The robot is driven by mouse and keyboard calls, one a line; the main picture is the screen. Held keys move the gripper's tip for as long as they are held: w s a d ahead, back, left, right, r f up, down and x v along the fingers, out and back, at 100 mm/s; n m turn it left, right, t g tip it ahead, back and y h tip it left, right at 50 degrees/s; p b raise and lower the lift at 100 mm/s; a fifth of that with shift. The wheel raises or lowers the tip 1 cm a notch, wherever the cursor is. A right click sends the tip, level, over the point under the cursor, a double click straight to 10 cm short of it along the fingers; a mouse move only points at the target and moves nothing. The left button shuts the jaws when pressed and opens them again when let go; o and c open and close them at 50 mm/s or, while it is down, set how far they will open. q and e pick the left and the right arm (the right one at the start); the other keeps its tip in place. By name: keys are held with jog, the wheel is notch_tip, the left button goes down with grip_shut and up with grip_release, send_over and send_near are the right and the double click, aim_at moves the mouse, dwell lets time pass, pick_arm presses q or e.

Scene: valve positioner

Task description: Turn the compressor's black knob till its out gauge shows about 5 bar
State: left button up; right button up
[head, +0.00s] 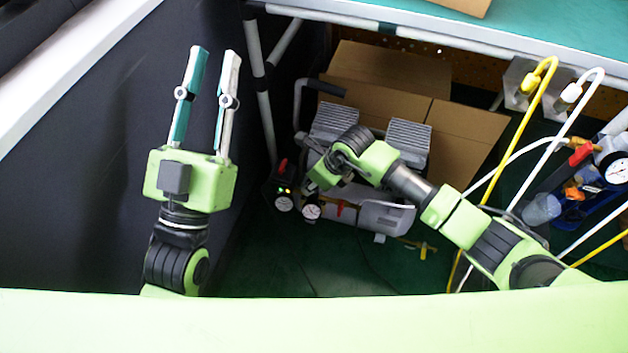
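The compressor (408,140) stands on the dark green floor under the bench, with grey ribbed heads and a light tank. Two small round gauges sit at its front left, one at the left (284,204) and one beside it (312,211). Their readings are too small to make out. I cannot pick out the black knob; my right arm covers part of that area. My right gripper (322,178) is over the compressor's left part, close above the gauges, its fingers mostly hidden by my own wrist. My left gripper (216,55) is open and empty, raised at the left, away from the compressor.
An open cardboard box (465,135) stands behind the compressor. Yellow and white hoses (528,115) hang at the right, near a blue unit with another gauge (616,171). The green-topped bench (560,30) overhangs. A dark panel (80,190) is at left.

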jog(key=o, duration=0.8)
jog(key=shift+r, duration=0.1)
jog(key=v, duration=1.1)
jog(key=shift+d+r, duration=0.2)
jog(key=shift+r, duration=0.15)
jog(key=shift+s, duration=0.1)
